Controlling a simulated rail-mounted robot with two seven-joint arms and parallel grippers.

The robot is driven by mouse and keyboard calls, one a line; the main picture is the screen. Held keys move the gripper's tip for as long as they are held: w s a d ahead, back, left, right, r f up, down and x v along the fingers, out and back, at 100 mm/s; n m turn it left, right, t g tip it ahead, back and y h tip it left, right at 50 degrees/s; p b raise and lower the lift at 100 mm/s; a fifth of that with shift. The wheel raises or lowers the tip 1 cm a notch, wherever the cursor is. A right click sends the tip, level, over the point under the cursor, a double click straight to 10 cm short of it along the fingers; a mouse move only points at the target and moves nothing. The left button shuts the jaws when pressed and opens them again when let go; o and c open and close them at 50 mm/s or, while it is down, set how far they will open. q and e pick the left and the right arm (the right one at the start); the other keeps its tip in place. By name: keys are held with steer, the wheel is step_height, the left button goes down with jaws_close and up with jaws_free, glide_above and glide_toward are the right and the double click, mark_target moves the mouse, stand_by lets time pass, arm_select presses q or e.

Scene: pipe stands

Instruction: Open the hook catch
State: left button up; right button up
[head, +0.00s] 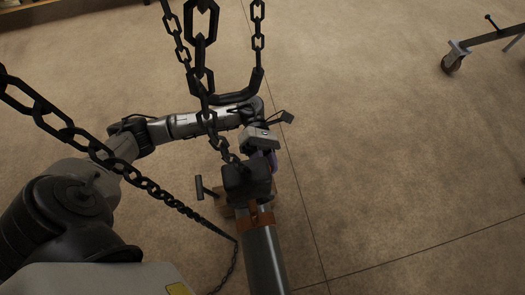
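Dark chains (202,22) hang from above, and one strand runs down to a dark block (246,180) at the top of a grey pipe (263,262). I cannot clearly make out the hook catch; it may be at this dark block or hidden behind my gripper. My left arm reaches in from the left behind the chains. My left gripper (271,160) points down just beyond the block's upper right side. Its fingers are small and partly hidden, so I cannot tell whether they are open or touching anything. My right gripper is out of view.
An orange-brown collar (261,217) sits around the pipe below the block. A T-shaped handle (204,187) stands left of it. Another chain (150,187) slants across the left side, close to my arm. A wheeled stand (455,58) is at upper right.

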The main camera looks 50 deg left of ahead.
arm_select(q)
steer(key=m+b, duration=0.2)
steer(key=w+r+m+b, duration=0.1)
steer(key=b, duration=0.2)
steer(key=shift+d+r+m, duration=0.2)
steer(key=shift+d+m, duration=0.15)
steer(key=shift+m, duration=0.05)
stand_by(0.3)
steer(key=shift+w, duration=0.1)
steer(key=shift+w+d+r+m+b, duration=0.15)
steer(key=shift+r+m+b, duration=0.35)
steer(key=shift+m+b, duration=0.95)
steer(key=shift+w+d+r+m+b, duration=0.15)
steer(key=shift+r+m+b, duration=0.5)
steer(key=shift+b, duration=1.4)
steer(key=shift+m, duration=0.4)
steer(key=shift+r, duration=0.1)
